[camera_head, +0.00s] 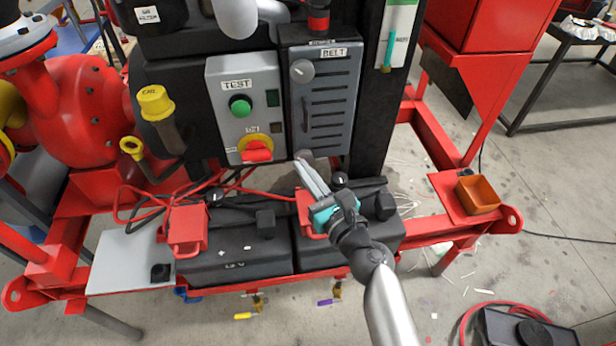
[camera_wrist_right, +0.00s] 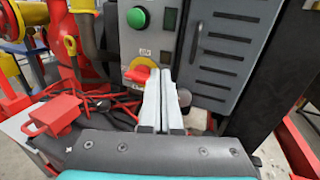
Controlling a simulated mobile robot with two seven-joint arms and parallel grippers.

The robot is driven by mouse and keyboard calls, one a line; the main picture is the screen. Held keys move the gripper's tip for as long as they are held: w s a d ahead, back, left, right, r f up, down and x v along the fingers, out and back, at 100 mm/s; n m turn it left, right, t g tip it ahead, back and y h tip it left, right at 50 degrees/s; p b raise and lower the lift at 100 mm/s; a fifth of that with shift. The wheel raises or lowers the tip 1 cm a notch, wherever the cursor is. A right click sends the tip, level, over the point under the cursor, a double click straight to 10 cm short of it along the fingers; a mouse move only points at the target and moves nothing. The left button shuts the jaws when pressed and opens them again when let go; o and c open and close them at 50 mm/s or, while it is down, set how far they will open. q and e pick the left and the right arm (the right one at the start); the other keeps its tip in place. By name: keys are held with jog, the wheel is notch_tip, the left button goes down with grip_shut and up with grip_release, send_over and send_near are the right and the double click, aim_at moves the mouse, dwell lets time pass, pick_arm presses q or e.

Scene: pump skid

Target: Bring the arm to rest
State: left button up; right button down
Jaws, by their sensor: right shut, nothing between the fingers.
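My right arm comes in from the bottom right in the head view, and its gripper (camera_head: 306,168) is stretched out over the black batteries. The long pale fingers are shut together with nothing between them. In the right wrist view the fingers (camera_wrist_right: 164,85) point at the lower part of the grey control panel, just right of the red rotary switch (camera_wrist_right: 140,75) in the picture. In the head view the tips overlap the lower edge of the belt cover (camera_head: 325,110); whether they touch it I cannot tell. My left gripper is not in view.
The test panel (camera_head: 222,85) has a green button (camera_head: 240,106) and a red switch on yellow (camera_head: 256,150). Black batteries (camera_head: 235,265) with red cables lie below the gripper. An orange bin (camera_head: 477,194) sits on the red frame at the right.

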jog(key=s+f+n+g+y, duration=0.15)
jog(key=s+n+g, duration=0.25)
jog(key=s+n, duration=0.5)
jog(key=s+f+n+g, duration=0.3)
jog(key=s+n+g, duration=0.15)
jog(key=n, duration=0.75)
jog(key=s+d+f+n+g+h, duration=0.4)
jog(key=s+d+n+h, duration=0.55)
jog(key=d+n, duration=0.35)
jog(key=s+d+f+m+g+b, duration=0.1)
jog(key=s+f+b, duration=0.2)
jog(key=f, duration=2.1)
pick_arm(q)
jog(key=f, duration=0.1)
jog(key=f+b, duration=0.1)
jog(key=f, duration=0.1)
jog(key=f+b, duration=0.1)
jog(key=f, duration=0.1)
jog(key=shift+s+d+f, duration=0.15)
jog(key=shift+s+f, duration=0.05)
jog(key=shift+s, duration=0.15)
pick_arm(e)
jog(key=s+d+f+g, duration=0.1)
jog(key=s+d+f, duration=0.2)
jog(key=s+f, duration=1.2)
jog(key=shift+s+f+g, duration=0.3)
jog(key=shift+f+g, duration=0.05)
jog(key=shift+f, duration=0.55)
